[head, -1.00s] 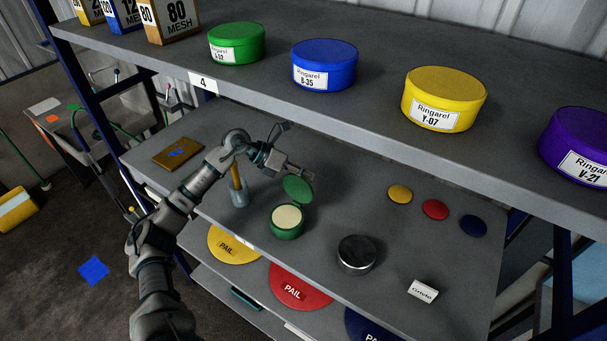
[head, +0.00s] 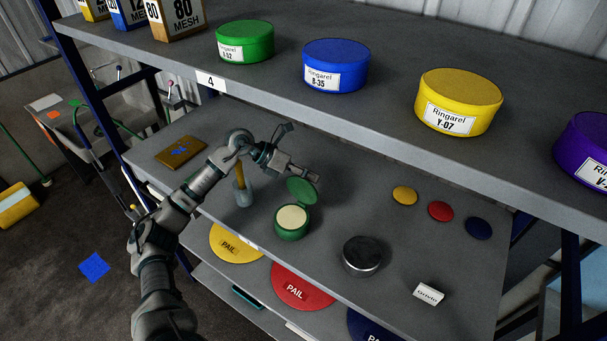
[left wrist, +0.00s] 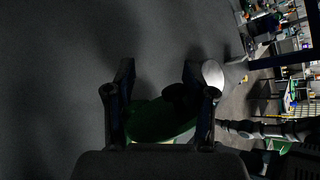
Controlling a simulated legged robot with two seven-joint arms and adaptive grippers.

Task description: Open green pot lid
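The green pot (head: 292,224) stands on the middle shelf, with pale contents showing in its open mouth. Its green lid (head: 302,191) is raised and tilted up at the pot's back edge. My left gripper (head: 308,174) is just above and behind the lid. In the left wrist view, its two fingers (left wrist: 158,78) are spread apart, and the dark green lid (left wrist: 155,122) shows between and below them. I cannot tell whether a finger touches the lid. My right gripper is in neither view.
A grey cup (head: 243,195) with a yellow handle stands left of the pot, by my arm. A dark round tin (head: 362,256) is to the right. Small yellow (head: 405,195), red and blue discs lie farther right.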

